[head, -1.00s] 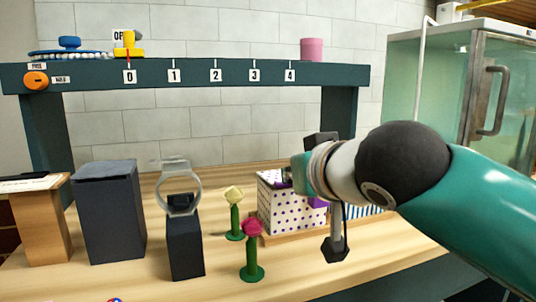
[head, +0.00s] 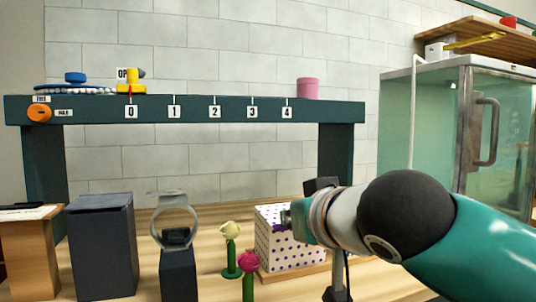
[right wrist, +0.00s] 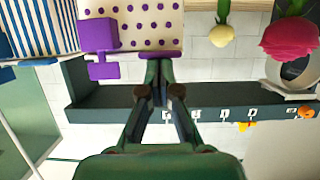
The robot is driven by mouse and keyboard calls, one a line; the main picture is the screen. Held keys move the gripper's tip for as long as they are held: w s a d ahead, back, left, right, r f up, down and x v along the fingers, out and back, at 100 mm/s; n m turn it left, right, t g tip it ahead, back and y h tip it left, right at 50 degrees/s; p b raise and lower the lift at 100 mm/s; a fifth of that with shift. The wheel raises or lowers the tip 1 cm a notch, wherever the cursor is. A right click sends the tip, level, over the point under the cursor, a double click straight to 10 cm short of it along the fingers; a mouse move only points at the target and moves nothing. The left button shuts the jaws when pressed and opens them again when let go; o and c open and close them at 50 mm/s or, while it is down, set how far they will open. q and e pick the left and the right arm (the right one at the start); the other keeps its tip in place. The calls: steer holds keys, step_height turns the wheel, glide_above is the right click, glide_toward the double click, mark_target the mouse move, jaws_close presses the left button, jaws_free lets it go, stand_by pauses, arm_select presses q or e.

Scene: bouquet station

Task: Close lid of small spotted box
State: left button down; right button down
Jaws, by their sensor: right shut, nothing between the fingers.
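The small spotted box (head: 286,238), white with purple dots, stands on a wooden board behind the flowers in the head view. In the right wrist view its dotted surface (right wrist: 130,24) is at the top, with a purple strip along one edge and a purple block at a corner. My right gripper (right wrist: 159,68) is shut and empty, its tips at or very close to the purple strip; I cannot tell whether they touch. In the head view my right arm hides part of the box, and the lid's position is unclear. My left gripper is out of view.
A yellow flower (head: 230,232) and a pink flower (head: 248,262) stand just in front of the box. A blue-striped box (right wrist: 42,28) is beside it. Dark blocks (head: 103,245) are at left. A shelf (head: 230,108) spans the back; a glass cabinet (head: 440,130) is at right.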

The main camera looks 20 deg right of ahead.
steer(key=shift+w+a+f, duration=0.1)
steer(key=shift+w+f, duration=0.05)
steer(key=shift+f, duration=0.2)
